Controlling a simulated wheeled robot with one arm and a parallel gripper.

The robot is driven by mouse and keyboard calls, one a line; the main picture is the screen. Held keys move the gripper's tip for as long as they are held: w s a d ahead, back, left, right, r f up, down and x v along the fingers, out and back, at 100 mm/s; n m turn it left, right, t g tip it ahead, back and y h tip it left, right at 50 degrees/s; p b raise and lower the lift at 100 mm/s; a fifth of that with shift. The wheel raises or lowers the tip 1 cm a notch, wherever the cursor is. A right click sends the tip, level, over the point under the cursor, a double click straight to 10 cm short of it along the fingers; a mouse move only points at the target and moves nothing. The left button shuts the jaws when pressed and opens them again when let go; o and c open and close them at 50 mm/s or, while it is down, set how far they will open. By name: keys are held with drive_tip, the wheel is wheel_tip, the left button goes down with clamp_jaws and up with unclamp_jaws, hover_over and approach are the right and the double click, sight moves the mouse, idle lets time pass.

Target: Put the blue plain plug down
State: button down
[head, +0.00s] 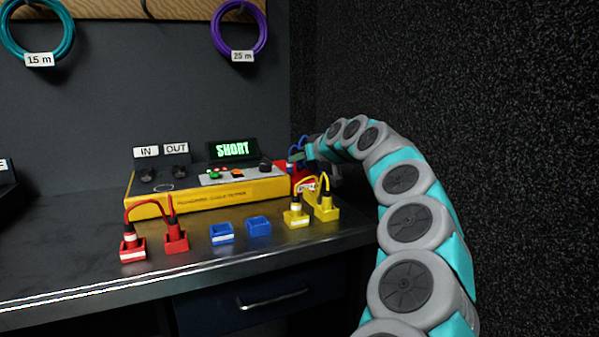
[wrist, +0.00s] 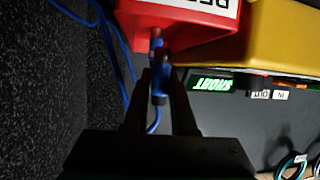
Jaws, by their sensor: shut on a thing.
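My gripper (wrist: 160,88) is shut on a blue plug (wrist: 159,72) with a blue cable, beside a red bin (wrist: 180,22) in the wrist view. The plug overlaps the bin's edge in that view; I cannot tell whether they touch. No white band shows on the plug. In the head view my gripper (head: 303,156) is behind the right end of the yellow tester, above the red bin (head: 298,170), and the plug is not clearly visible. Two blue holders stand empty on the bench: a plain one (head: 258,226) and a white-striped one (head: 221,234).
The yellow cable tester (head: 210,200) reads SHORT on its display (head: 232,150). Red plugs stand in red holders (head: 176,242) at left, yellow plugs in yellow holders (head: 297,218) at right. A dark wall (head: 530,150) borders the right side.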

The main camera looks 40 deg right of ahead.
sight(302, 170)
drive_tip(key=shift+f, duration=1.85)
drive_tip(key=shift+f, duration=0.15)
drive_tip(key=c, duration=0.7)
unclamp_jaws()
drive_tip(key=shift+s+r, duration=0.1)
drive_tip(key=shift+r, duration=0.15)
drive_tip(key=b+v, duration=0.1)
drive_tip(key=v, duration=1.1)
drive_tip(key=shift+b, duration=0.3)
